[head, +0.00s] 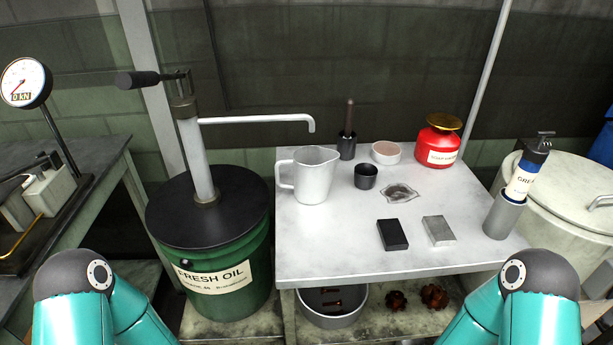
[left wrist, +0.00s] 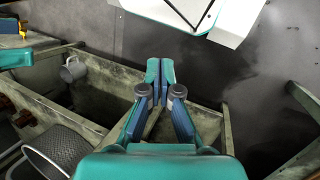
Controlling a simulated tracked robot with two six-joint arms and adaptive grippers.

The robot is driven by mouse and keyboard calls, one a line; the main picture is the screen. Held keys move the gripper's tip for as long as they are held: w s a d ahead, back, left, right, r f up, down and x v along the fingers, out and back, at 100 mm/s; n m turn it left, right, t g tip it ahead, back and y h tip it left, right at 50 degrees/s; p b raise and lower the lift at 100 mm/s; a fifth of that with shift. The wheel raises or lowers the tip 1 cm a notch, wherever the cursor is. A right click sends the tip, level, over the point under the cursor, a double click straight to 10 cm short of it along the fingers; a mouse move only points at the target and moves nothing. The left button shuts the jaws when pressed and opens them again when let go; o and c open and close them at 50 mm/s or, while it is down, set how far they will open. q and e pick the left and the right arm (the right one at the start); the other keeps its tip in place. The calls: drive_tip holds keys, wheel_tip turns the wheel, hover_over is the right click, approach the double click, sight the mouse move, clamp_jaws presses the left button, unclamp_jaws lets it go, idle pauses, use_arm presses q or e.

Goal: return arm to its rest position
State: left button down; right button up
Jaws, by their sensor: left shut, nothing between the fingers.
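My left gripper (left wrist: 160,68) shows in the left wrist view with its two blue-teal fingers together and nothing between them. It hangs in free space above a grey floor, beside the edge of a bench or shelf frame. In the head view only a teal part of my left arm shows at lower left and one of my right arm at lower right. Both grippers are outside the head view.
A green oil drum (head: 222,282) with a pump stands left of a table (head: 330,258). On it are a white jug (head: 314,177), a dark block (head: 392,235), a grey block (head: 438,231) and a red can (head: 436,146). A mug (left wrist: 73,70) and a mesh basket (left wrist: 58,148) lie left of my gripper.

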use_arm(q)
drive_tip(key=w+r+t+p, duration=0.2)
drive_tip(key=w+r+p, duration=0.1)
drive_tip(key=r+p, duration=1)
drive_tip(key=shift+w+a+r+p, duration=0.25)
drive_tip(key=shift+w+a+p, duration=0.15)
drive_tip(key=shift+f, duration=0.1)
